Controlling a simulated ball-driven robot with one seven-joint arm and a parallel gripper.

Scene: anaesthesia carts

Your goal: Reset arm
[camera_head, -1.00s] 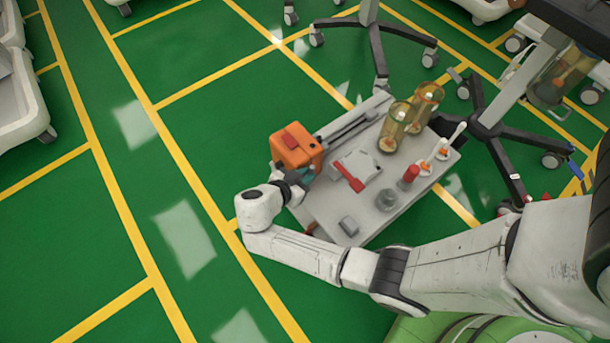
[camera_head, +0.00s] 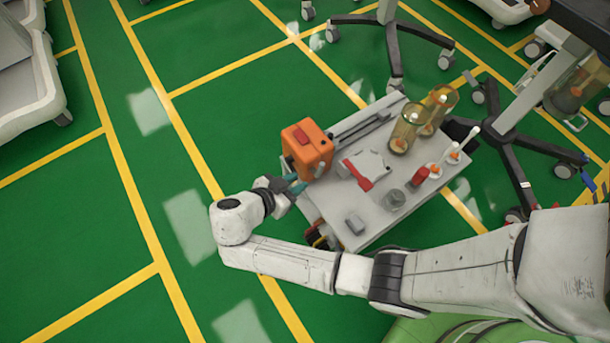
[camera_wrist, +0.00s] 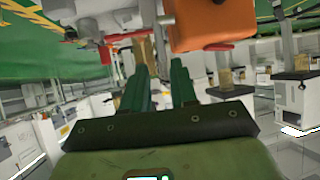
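My gripper (camera_head: 293,186) is at the left edge of the cart top, close beside an orange box-shaped device (camera_head: 306,150) with a red part on top. In the wrist view my gripper's two green fingers (camera_wrist: 160,88) stand apart with a gap between them, and nothing shows in the gap. The orange device (camera_wrist: 210,22) is above and beyond the fingers there, apart from them as far as I can tell. My arm reaches across the lower part of the head view.
The grey cart top (camera_head: 345,205) holds a red-handled item (camera_head: 357,175), two amber jars (camera_head: 405,130), a red-topped bottle (camera_head: 420,175), a round grey container (camera_head: 394,199) and a small grey block (camera_head: 355,223). Wheeled stand bases (camera_head: 395,40) are behind. Green floor to the left is open.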

